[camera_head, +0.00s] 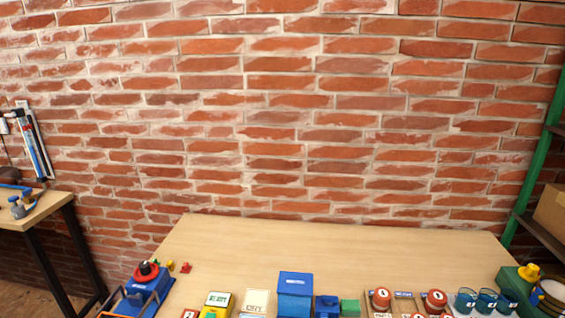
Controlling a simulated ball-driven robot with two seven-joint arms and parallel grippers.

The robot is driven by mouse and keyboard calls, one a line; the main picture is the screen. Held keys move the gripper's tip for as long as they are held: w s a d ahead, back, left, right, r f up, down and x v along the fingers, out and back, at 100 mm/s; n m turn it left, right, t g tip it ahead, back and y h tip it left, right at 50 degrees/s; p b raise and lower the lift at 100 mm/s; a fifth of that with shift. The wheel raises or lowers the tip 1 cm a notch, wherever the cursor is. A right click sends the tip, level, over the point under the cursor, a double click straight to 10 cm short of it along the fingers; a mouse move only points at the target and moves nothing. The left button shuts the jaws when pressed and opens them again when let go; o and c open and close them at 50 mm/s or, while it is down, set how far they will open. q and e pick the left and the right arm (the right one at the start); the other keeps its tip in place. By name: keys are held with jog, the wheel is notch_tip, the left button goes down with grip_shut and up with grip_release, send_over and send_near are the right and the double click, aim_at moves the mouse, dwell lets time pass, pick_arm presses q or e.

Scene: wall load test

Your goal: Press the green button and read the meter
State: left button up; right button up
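A yellow box with a pale display (217,301) stands at the front left of the wooden table, cut by the lower picture edge. Its display bears dark characters too small to read, and I cannot tell whether it is the meter. I cannot tell whether this green block is the button. Neither of my grippers is in view.
The wooden table (330,245) is clear at the back, against a brick wall. A blue box (295,293), red-topped round parts (381,298) and dark teal cups (486,300) line the front. A blue device with a red knob (146,272) stands left. A green shelf post (534,165) rises right.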

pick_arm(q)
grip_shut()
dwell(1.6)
